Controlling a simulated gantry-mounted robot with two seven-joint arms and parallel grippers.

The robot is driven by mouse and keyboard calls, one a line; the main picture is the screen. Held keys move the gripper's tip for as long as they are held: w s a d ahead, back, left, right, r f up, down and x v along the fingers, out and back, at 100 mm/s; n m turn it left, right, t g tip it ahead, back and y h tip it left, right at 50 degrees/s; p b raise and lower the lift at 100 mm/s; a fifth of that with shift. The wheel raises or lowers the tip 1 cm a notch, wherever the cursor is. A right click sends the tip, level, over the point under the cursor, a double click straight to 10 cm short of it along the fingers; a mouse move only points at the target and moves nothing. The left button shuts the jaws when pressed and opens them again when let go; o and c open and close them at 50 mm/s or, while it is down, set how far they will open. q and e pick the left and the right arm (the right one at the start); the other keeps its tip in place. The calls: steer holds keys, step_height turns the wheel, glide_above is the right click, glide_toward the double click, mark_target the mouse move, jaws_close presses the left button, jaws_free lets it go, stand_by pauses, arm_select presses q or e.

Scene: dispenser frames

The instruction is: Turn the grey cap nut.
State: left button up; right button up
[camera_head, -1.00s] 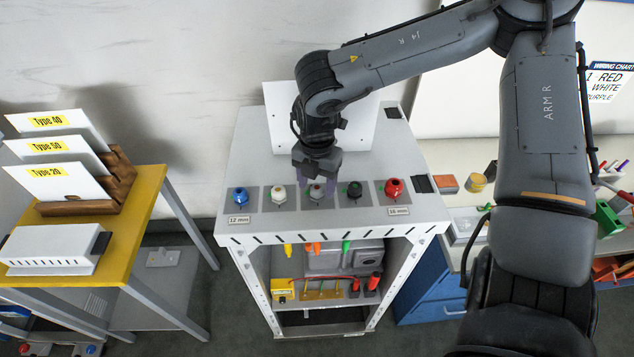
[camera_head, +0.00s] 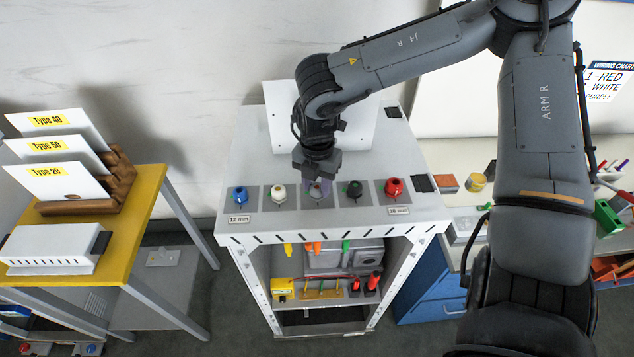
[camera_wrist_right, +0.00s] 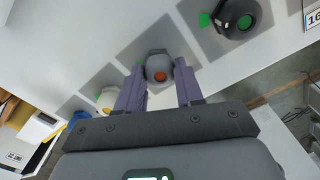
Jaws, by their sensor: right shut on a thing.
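The grey cap nut (camera_wrist_right: 157,66) sits in the middle of a row of coloured cap nuts on the white bench top. It has an orange centre in the right wrist view. My right gripper (camera_wrist_right: 160,88) points down over it, its purple fingers on either side of it and shut on it. In the head view the right gripper (camera_head: 318,184) hides much of the grey cap nut (camera_head: 316,192). My left gripper is not in view.
A blue (camera_head: 240,194) and a white cap nut (camera_head: 279,193) stand to the left, a black (camera_head: 354,189) and a red one (camera_head: 394,188) to the right. A white panel (camera_head: 275,110) stands behind. A yellow table (camera_head: 140,215) is at left.

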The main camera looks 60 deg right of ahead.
steer(key=shift+n, duration=0.3)
steer(key=n+b, duration=0.1)
steer(key=n, duration=0.2)
steer(key=shift+n, duration=0.4)
steer(key=n, duration=0.5)
steer(key=shift+b, duration=0.3)
steer(key=n, duration=1)
steer(key=shift+r, duration=0.1)
steer(key=shift+n, duration=0.9)
